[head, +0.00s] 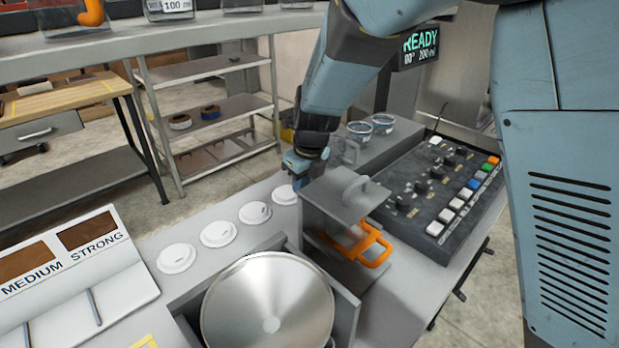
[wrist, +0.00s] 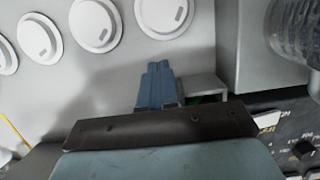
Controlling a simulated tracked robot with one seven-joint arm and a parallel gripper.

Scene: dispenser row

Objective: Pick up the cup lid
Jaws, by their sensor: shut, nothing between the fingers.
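Several round white cup lids lie in a row on the grey counter. In the head view they run from the lid (head: 176,258) at the near left to the far lid (head: 285,195) beside my gripper (head: 298,163). In the wrist view the nearest lid (wrist: 164,14) lies just beyond my gripper's fingertips (wrist: 158,66), with a visible gap between, and another lid (wrist: 95,24) is to its left. My gripper's blue fingers are closed together and hold nothing. My arm partly hides the area behind the gripper in the head view.
A control panel (head: 440,185) and clear cups (head: 383,123) lie beyond. A large metal round lid (head: 268,305) is in front.

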